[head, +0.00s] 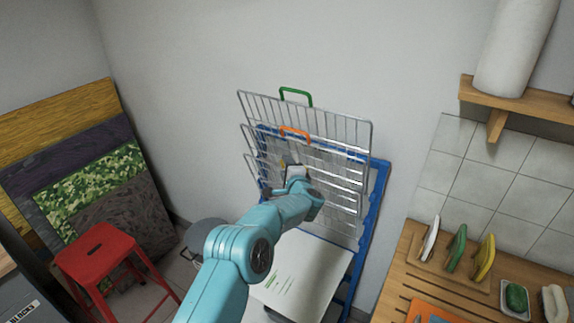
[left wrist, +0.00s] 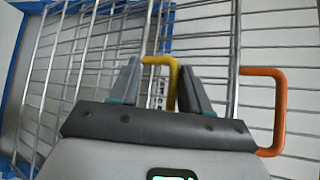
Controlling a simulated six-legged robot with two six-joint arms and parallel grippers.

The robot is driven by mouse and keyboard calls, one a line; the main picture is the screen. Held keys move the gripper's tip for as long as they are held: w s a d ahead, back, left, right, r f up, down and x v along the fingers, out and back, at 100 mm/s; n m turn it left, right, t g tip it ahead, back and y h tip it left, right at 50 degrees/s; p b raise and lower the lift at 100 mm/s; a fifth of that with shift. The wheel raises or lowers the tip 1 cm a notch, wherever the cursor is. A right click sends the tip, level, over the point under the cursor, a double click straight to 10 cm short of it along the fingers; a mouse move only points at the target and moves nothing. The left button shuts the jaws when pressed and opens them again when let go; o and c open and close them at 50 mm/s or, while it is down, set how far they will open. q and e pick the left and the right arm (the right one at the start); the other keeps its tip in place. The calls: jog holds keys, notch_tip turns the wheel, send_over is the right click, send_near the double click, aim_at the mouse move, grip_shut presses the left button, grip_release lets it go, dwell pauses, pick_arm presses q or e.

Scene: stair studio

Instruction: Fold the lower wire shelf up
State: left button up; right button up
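A blue rack frame (head: 380,178) stands against the wall and carries wire shelves, all steeply raised. The top one has a green handle (head: 296,92), the middle one an orange handle (head: 295,132), which also shows in the left wrist view (left wrist: 281,110). The lower wire shelf (head: 252,172) is mostly hidden behind my left arm and gripper. Its yellow handle (left wrist: 160,60) lies between the fingers of my left gripper (left wrist: 160,68), nearer the right finger. The fingers are apart. In the head view my left gripper (head: 294,174) is in front of the rack. My right gripper is out of view.
A white sheet with green marks (head: 318,268) lies below the shelves. A red stool (head: 98,250) and leaning boards (head: 75,140) are on the left. A wooden counter (head: 400,275) with brushes is on the right, under a small wall shelf (head: 530,105).

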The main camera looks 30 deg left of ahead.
pick_arm(q)
jog(key=shift+d+f, duration=0.2)
jog(key=shift+f, duration=0.15)
jog(key=r+v, duration=0.1)
jog(key=v, duration=1.5)
jog(key=shift+a+f, duration=0.1)
jog(key=shift+a, duration=0.05)
